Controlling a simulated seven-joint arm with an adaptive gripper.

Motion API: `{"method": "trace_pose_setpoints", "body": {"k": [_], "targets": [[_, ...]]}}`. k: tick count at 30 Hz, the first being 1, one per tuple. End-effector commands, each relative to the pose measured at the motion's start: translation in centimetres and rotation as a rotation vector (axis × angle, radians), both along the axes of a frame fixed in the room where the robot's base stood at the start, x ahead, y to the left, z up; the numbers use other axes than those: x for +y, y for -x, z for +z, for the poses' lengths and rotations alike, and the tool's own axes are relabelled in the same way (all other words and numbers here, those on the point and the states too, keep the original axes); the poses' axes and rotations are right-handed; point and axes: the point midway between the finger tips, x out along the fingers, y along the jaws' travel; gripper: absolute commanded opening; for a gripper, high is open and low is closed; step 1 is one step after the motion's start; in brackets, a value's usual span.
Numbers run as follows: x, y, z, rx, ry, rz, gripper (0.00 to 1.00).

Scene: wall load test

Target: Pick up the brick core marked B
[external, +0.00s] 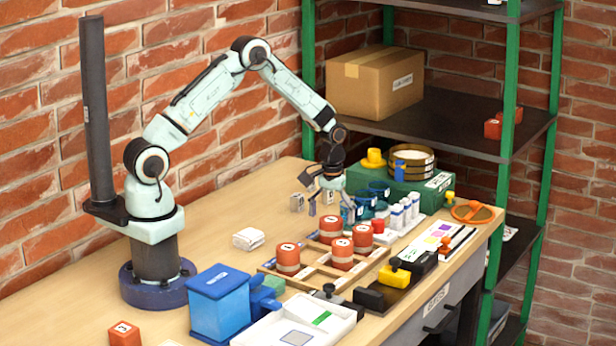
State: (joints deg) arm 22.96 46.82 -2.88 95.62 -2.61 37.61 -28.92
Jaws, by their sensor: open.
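Several red brick cores with pale bands and white top labels stand upright in a wooden rack (318,280). One is at the left (288,260), one at the back (331,230), one at the front (342,255) and one at the right (362,240). The labels are too small to read, so I cannot tell which core is marked B. My gripper (330,209) is open and points down above the table, just behind the back core in the picture. It holds nothing that I can see, and its height above the table is unclear.
A blue box (219,302) and white tray (297,325) are in front. The table's (205,230) left middle is mostly clear.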

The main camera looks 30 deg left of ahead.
Motion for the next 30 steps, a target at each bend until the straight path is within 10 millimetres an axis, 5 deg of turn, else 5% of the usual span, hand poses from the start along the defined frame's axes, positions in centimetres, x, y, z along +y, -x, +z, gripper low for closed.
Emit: {"method": "trace_pose_setpoints", "body": {"k": [6,16,17,24,30], "targets": [[0.0,0.0,-3.1,0.001,-0.002,0.001,0.89],[0.1,0.0,-3.8,-0.001,0.000,0.001,0.89],[0.1,0.0,-3.8,-0.001,0.000,0.001,0.86],[0.1,0.0,-3.8,-0.001,0.000,0.001,0.17],[0.0,0.0,-3.8,-0.001,0.000,0.000,0.17]]}}
